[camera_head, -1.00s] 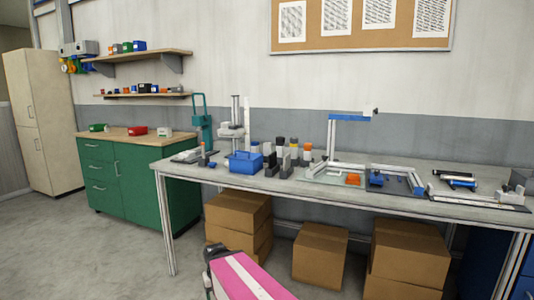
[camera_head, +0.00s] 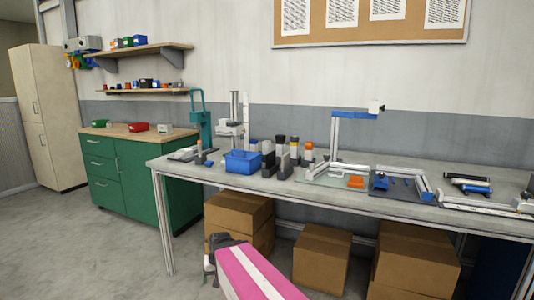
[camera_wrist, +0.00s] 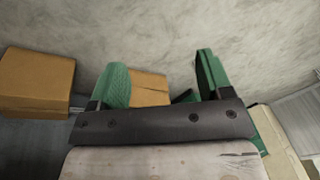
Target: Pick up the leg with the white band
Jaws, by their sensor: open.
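Several upright legs in dark holders stand in a cluster near the middle of the long grey table (camera_head: 350,195) in the head view. One leg with a pale top (camera_head: 268,147) stands behind the blue bin. A dark-topped leg (camera_head: 281,142), a yellow-topped leg (camera_head: 293,141) and an orange-topped leg (camera_head: 308,147) are beside it. At this size I cannot tell for sure which one has the white band. My gripper (camera_wrist: 160,72) is open and empty in the wrist view, its green fingers apart above the floor, away from the table.
A blue bin (camera_head: 243,162) sits left of the legs. A metal frame with a blue bar (camera_head: 355,115) and trays stand to their right. Cardboard boxes (camera_head: 321,258) fill space under the table. A green cabinet (camera_head: 125,175) stands left. The floor in front is clear.

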